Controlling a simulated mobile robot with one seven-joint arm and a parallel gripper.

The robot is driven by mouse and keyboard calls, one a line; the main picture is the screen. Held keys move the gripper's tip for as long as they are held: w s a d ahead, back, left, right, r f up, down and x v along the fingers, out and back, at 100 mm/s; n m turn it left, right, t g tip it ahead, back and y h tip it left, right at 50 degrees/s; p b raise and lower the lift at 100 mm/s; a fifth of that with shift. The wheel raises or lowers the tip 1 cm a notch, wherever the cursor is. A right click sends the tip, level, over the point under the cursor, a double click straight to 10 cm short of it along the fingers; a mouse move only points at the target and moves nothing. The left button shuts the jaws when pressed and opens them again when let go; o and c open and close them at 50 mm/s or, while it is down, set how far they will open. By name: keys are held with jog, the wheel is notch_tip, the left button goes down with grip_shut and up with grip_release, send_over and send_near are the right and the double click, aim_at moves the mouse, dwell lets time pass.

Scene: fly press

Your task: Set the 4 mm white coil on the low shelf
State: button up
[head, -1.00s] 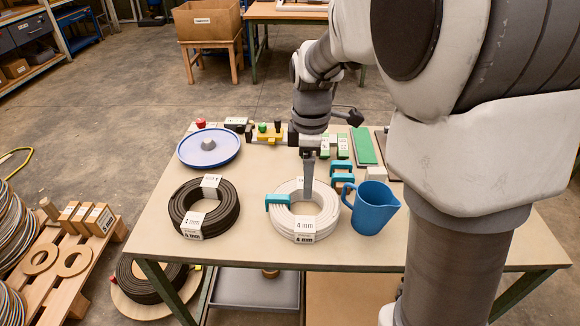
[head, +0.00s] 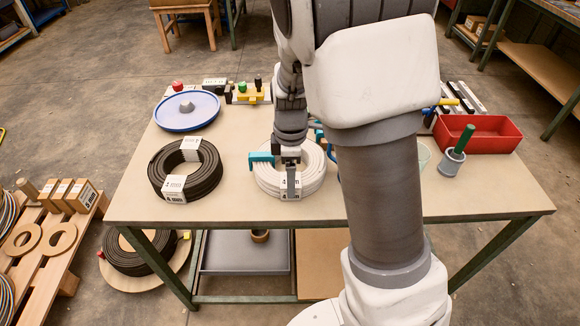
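The white coil (head: 312,186), its front label partly covered, lies on the workbench (head: 230,203). My gripper (head: 291,190) points down at the coil's front part, with a grey finger in front of the label. Its other finger is not clear, and I cannot tell whether it touches or grips the coil. A teal piece (head: 261,160) sits at the coil's back left edge. Under the bench, at low level, are a grey tray (head: 245,262) and a brown board (head: 318,262). A bench at the back right also has a low wooden shelf (head: 520,60).
A black coil (head: 160,160) lies left of the white one, with a blue dish (head: 187,112) behind it. A red bin (head: 485,135) and a grey pot (head: 450,165) with a green handle stand at the right. My arm hides the bench middle. A pallet (head: 45,260) is at left.

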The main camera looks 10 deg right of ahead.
notch_tip(320, 180, down, 3)
jog(key=shift+r, duration=0.1)
jog(key=shift+c, duration=0.3)
jog(key=shift+r, duration=0.1)
grip_shut()
dwell(0.9)
